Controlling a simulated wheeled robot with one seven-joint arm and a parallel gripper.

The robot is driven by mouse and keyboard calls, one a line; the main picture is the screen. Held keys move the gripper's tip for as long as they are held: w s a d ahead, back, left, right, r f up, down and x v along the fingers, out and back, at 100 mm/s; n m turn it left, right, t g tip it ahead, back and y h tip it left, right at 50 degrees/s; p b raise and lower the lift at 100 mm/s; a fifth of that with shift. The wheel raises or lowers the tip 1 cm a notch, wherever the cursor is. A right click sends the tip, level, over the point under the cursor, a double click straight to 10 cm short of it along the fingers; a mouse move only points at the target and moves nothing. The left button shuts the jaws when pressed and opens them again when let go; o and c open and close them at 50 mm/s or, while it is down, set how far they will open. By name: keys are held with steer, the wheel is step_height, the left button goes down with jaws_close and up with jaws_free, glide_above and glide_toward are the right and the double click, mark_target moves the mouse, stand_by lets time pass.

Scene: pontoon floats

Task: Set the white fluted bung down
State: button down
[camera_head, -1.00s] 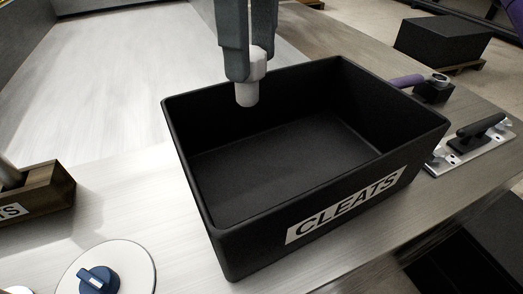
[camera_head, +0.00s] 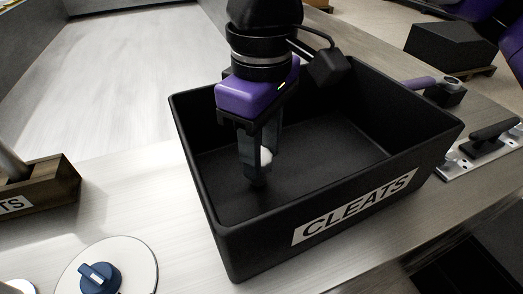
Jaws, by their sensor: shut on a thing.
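The white fluted bung (camera_head: 265,157) shows only as a small white patch between the fingers of my gripper (camera_head: 258,172). My gripper is shut on it and reaches down inside the black bin labelled CLEATS (camera_head: 222,238), towards the left part of its inside. The fingers hide most of the bung. I cannot tell whether the bung touches the bin floor.
A blue knob on a white disc (camera_head: 100,278) lies at the front left. A wooden box (camera_head: 50,190) stands at the left edge. A metal plate with a black cleat (camera_head: 490,140) and a purple-handled tool (camera_head: 418,83) are to the right. The bin floor is bare on the right.

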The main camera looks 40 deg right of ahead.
steer(key=shift+f, duration=0.2)
steer(key=c, duration=0.9)
jaws_free()
step_height(320, 180, up, 12)
steer(key=shift+r+p, duration=0.1)
steer(key=shift+p, duration=0.2)
